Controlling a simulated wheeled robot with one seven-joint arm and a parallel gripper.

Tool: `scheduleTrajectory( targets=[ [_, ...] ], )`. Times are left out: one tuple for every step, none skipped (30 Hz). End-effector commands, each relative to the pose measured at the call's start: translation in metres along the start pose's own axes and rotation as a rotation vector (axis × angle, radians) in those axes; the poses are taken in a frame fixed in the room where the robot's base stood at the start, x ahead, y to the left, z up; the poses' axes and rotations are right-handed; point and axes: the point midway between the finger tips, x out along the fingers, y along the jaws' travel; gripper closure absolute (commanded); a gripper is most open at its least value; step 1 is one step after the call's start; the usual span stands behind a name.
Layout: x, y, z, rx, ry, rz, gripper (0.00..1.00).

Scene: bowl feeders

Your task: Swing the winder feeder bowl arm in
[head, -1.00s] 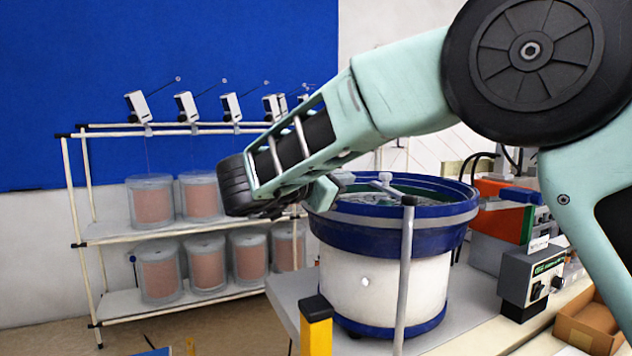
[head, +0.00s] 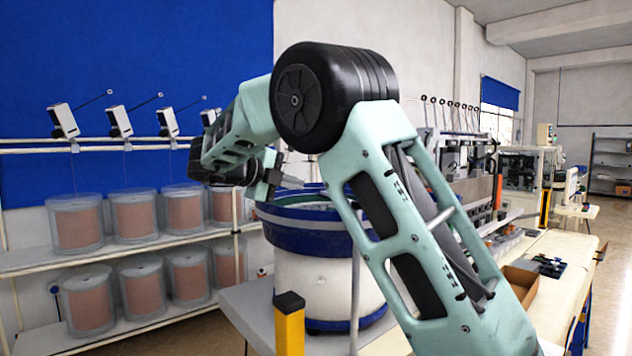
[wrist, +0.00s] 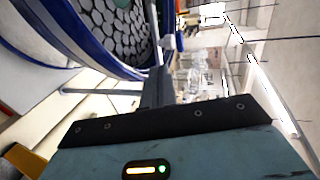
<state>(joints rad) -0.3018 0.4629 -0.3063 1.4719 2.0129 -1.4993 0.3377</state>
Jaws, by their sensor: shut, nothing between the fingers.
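The feeder bowl has a blue rim (head: 300,238) over a white drum and stands left of centre in the head view. Its blue rim and many round grey pieces inside fill the upper left of the wrist view (wrist: 75,40). A slim grey upright post (head: 355,300) stands in front of the drum; my arm hides its top, so I cannot tell where the bowl arm points. My gripper (head: 292,184) is shut and empty just above the bowl's rim. In the wrist view its fingers (wrist: 158,85) lie beside the rim, with a small pale block (wrist: 168,42) near their tips; contact is unclear.
A rack with clear-covered copper spools (head: 78,222) stands behind on the left. A yellow post with a black cap (head: 290,325) is at the near table edge. An open cardboard box (head: 520,283) and machines (head: 470,165) are to the right.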

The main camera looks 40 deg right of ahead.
Motion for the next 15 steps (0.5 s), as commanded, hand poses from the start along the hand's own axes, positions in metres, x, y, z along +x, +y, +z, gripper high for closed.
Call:
scheduleTrajectory(
  targets=[
    [0.01, -0.004, 0.0, -0.002, 0.004, -0.002, 1.0],
    [0.016, -0.004, 0.0, -0.003, 0.003, -0.001, 1.0],
    [0.025, -0.004, -0.001, -0.003, 0.004, -0.001, 1.0],
    [0.031, -0.004, 0.0, -0.003, 0.004, -0.001, 1.0],
    [0.037, -0.004, 0.0, -0.003, 0.004, -0.001, 1.0],
    [0.044, -0.004, 0.0, -0.003, 0.003, -0.001, 1.0],
    [0.049, -0.004, 0.0, -0.003, 0.002, 0.0, 1.0],
    [0.053, -0.007, 0.0, -0.003, 0.003, -0.001, 1.0],
    [0.059, -0.009, 0.0, -0.002, 0.002, 0.0, 1.0],
    [0.063, -0.01, 0.0, -0.002, 0.002, 0.0, 1.0],
    [0.067, -0.011, 0.0, -0.002, 0.001, 0.0, 1.0],
    [0.071, -0.011, 0.0, -0.002, 0.0, -0.001, 1.0],
    [0.073, -0.012, 0.0, -0.002, 0.0, -0.001, 1.0],
    [0.076, -0.012, 0.0, -0.002, 0.0, -0.001, 1.0],
    [0.078, -0.012, 0.001, -0.003, 0.0, -0.001, 1.0]
  ],
)
